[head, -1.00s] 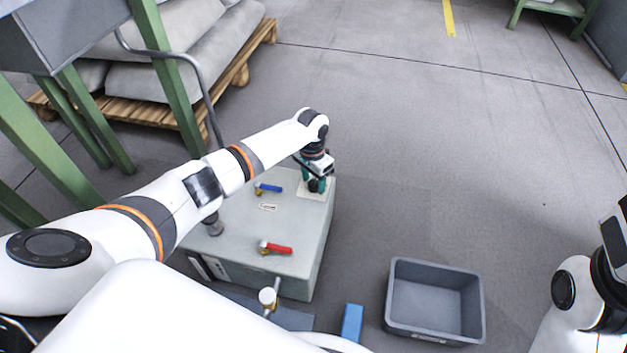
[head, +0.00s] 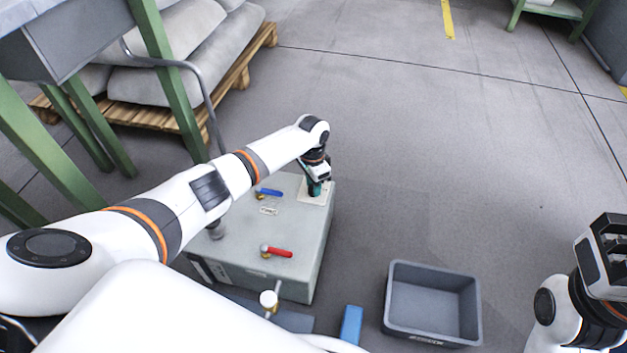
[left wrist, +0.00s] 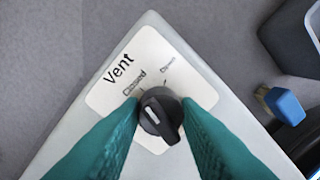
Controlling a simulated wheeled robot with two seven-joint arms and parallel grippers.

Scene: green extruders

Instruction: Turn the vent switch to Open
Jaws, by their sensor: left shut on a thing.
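The vent switch (left wrist: 160,115) is a black round knob with a raised grip and a white mark, on a white plate (left wrist: 120,102) lettered "Vent", "Closed" and "Open". In the left wrist view the mark seems to point toward the "Closed" side. My left gripper (left wrist: 162,106) has its teal fingers on both sides of the knob and is shut on it. In the head view my left gripper (head: 315,190) reaches down onto the white plate (head: 321,195) at the box's far right corner, hiding the knob. My right gripper (head: 606,250) is at the right edge; its jaws are unclear.
The grey box (head: 245,250) also carries a blue-handled valve (head: 270,192) and a red-handled valve (head: 278,252). A pallet with sacks (head: 185,50) and green legs stand at left.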

